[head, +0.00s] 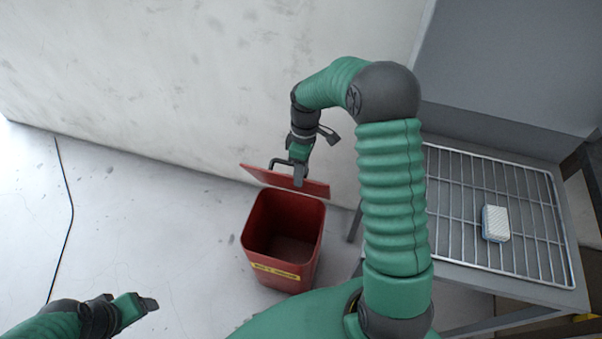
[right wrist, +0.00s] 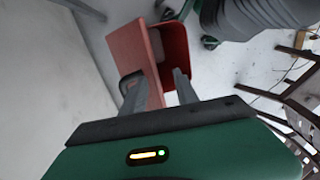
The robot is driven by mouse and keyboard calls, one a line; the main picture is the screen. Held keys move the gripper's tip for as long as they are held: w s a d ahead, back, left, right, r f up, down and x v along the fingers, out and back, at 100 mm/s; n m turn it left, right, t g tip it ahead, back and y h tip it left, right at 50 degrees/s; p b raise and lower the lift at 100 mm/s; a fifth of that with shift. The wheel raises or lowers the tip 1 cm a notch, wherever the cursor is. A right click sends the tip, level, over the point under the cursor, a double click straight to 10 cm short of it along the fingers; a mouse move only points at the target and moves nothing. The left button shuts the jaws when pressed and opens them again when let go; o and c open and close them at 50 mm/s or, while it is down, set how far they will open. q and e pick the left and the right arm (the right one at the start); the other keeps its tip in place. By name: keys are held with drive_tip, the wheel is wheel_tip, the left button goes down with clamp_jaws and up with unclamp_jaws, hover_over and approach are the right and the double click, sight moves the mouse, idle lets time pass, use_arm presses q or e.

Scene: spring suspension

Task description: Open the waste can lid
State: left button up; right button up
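The red waste can (head: 285,245) stands on the floor by the wall, and I see into its dark inside. Its red lid (head: 262,174) is raised and tilted up at the back, toward the wall. My right gripper (head: 299,180) is at the lid's dark handle (head: 281,162). In the right wrist view, the gripper's two fingers (right wrist: 158,90) are apart, with the lid (right wrist: 130,48) beyond and between them; one finger is by the handle (right wrist: 128,80). Whether it touches is unclear. My left gripper (head: 142,304) is low at the left, away from the can; its finger gap is not clear.
A grey table with a wire rack (head: 465,230) stands at the right, with a white and blue sponge-like block (head: 496,223) on the rack. A pale wall (head: 190,80) rises behind the can. A black cable (head: 66,200) lies on the otherwise clear floor at the left.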

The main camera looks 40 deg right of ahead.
sight(285, 164)
drive_tip(key=shift+s+a, duration=0.2)
drive_tip(key=shift+s, duration=0.05)
drive_tip(key=shift+c, duration=0.4)
drive_tip(key=shift+w, duration=0.1)
drive_tip(key=shift+c, duration=1.1)
drive_tip(key=w+r+n, duration=0.1)
drive_tip(key=n, duration=0.1)
drive_tip(key=w+n+p, duration=0.1)
drive_tip(key=n, duration=0.1)
drive_tip(key=w+r+n, duration=0.1)
drive_tip(key=n, duration=0.1)
drive_tip(key=shift+w+d+r+n+p, duration=0.2)
drive_tip(key=shift+w+r+n+p, duration=0.1)
drive_tip(key=shift+r+n+p, duration=0.1)
clamp_jaws()
drive_tip(key=w+r+n+p, duration=0.25)
drive_tip(key=w+n, duration=0.25)
drive_tip(key=n, duration=0.6)
drive_tip(key=f, duration=0.3)
drive_tip(key=f+b, duration=0.1)
drive_tip(key=f, duration=0.1)
drive_tip(key=s+f, duration=0.1)
drive_tip(key=f, duration=0.2)
drive_tip(key=shift+a+f+b, duration=0.3)
drive_tip(key=shift+a+f, duration=0.05)
drive_tip(key=shift+a, duration=0.05)
drive_tip(key=shift+w+f, duration=0.1)
drive_tip(key=shift+f, duration=0.05)
